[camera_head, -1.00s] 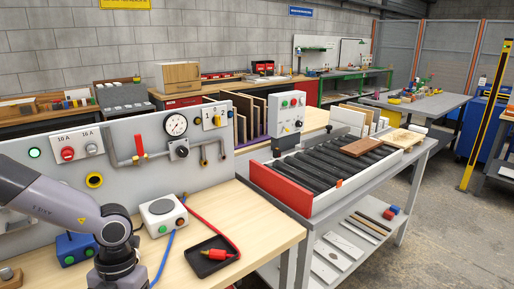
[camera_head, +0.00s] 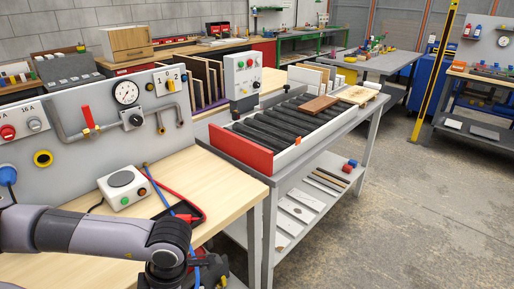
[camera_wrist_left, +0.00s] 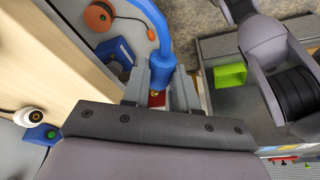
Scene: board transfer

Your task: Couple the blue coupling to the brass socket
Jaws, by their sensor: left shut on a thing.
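In the left wrist view my left gripper (camera_wrist_left: 159,88) is shut on the blue coupling (camera_wrist_left: 161,74). A thick blue hose (camera_wrist_left: 152,22) runs up from it. A small brass-coloured ring shows between the fingers below the coupling. In the head view my left arm reaches past the front of the bench, and its gripper is mostly hidden near the bottom edge; the blue hose (camera_head: 170,204) passes beside it. My right gripper is out of sight.
A white control box (camera_head: 124,186) stands by the panel. A roller conveyor (camera_head: 270,125) adjoins on the right.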

